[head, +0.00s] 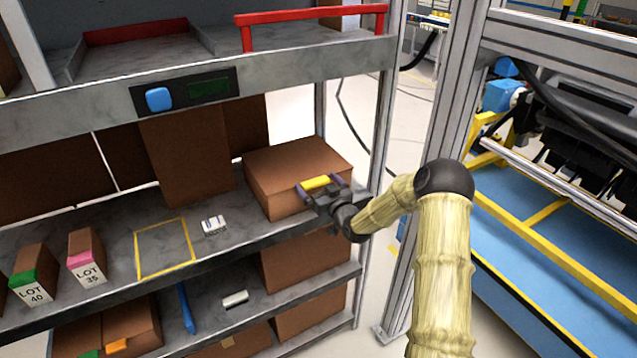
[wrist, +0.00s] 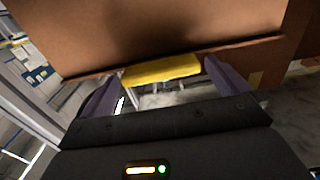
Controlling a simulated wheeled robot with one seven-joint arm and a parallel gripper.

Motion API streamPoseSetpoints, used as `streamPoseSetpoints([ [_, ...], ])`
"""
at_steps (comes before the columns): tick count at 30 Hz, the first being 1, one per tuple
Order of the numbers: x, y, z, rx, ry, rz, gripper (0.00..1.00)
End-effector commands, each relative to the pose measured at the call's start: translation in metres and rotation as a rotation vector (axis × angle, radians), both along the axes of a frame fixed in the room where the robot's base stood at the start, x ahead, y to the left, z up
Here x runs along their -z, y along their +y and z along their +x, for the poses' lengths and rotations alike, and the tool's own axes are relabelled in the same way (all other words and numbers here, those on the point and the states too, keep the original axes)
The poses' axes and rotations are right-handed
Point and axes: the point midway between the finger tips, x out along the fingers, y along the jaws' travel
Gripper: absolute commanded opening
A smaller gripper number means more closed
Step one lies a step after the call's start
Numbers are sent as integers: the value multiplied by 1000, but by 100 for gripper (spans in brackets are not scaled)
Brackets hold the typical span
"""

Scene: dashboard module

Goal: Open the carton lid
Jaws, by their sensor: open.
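A brown carton (head: 285,162) stands at the right end of the middle shelf, and its top looks closed. A yellow tab (head: 317,183) sits at the front edge of its lid. My gripper (head: 320,186) is at this edge, open, with one finger on each side of the tab. In the wrist view the yellow tab (wrist: 162,70) lies between the two dark purple fingers of my gripper (wrist: 163,68). The lid edge runs across just above it. Whether the fingers touch the tab I cannot tell.
A shelf post (head: 381,120) stands close right of the carton. The upper shelf's beam (head: 290,75) spans above, with a blue button (head: 158,99). A small white box (head: 214,225) and a yellow floor outline (head: 163,275) lie left of the carton. LOT boxes (head: 86,256) stand farther left.

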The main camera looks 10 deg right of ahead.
Motion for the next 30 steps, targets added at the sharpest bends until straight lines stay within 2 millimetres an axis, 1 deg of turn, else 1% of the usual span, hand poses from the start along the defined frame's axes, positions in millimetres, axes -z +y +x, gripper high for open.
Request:
streamPoseSetpoints([
  [8, 0, 0, 1, 0, 0, 0, 100],
  [12, 0, 0, 1, 0, 0, 0, 72],
  [14, 0, 0, 1, 0, 1, 0, 61],
  [15, 0, 0, 1, 0, 1, 0, 53],
  [17, 0, 0, 1, 0, 1, 0, 41],
  [23, -2, -2, 1, 3, 4, -2, 41],
  [28, -8, -9, 1, 14, 23, -8, 41],
  [30, -13, -15, 1, 23, 37, -13, 41],
])
